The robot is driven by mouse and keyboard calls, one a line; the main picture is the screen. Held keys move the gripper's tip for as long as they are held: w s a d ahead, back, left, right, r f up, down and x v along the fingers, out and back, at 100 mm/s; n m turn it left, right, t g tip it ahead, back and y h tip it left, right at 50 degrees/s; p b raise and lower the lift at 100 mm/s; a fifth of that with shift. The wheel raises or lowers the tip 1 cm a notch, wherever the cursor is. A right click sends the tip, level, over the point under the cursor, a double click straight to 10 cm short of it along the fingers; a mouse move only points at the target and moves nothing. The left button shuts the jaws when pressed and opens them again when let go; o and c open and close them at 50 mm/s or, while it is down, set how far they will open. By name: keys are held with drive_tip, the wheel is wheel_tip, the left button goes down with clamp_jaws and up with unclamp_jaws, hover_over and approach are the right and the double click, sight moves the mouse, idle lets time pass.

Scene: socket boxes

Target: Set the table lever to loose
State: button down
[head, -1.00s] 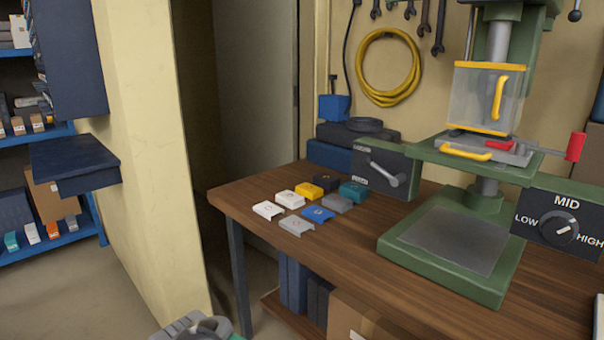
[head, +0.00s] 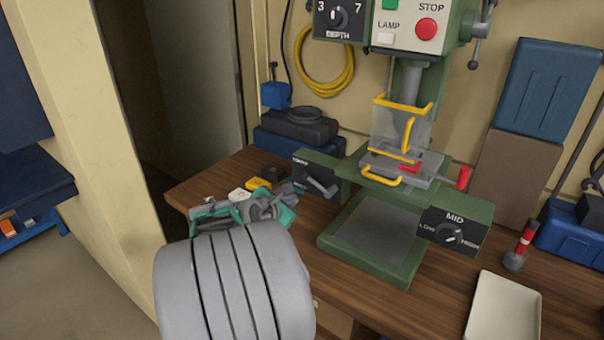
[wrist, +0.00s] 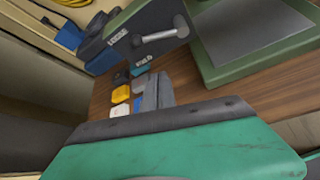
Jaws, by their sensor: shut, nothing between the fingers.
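The table lever (head: 318,186) is a grey handle on a dark box (head: 305,166) at the left side of the green drill press table. It slopes down to the right in the head view. In the wrist view the lever (wrist: 162,36) lies across the upper middle, with its round knob at the right.
The green drill press base (head: 372,232) stands right of the lever. A MID dial (head: 450,234) and a red-tipped handle (head: 463,178) are farther right. Small coloured boxes (wrist: 121,94) lie on the wooden table near my gripper. A pale tray (head: 503,308) is at the front right.

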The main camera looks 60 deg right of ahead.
drive_tip(key=x, duration=1)
drive_tip(key=r+p, duration=0.1)
drive_tip(key=s+r+p, duration=0.1)
drive_tip(key=r, duration=0.1)
drive_tip(key=shift+s+d+r, duration=0.15)
drive_tip(key=shift+r, duration=0.1)
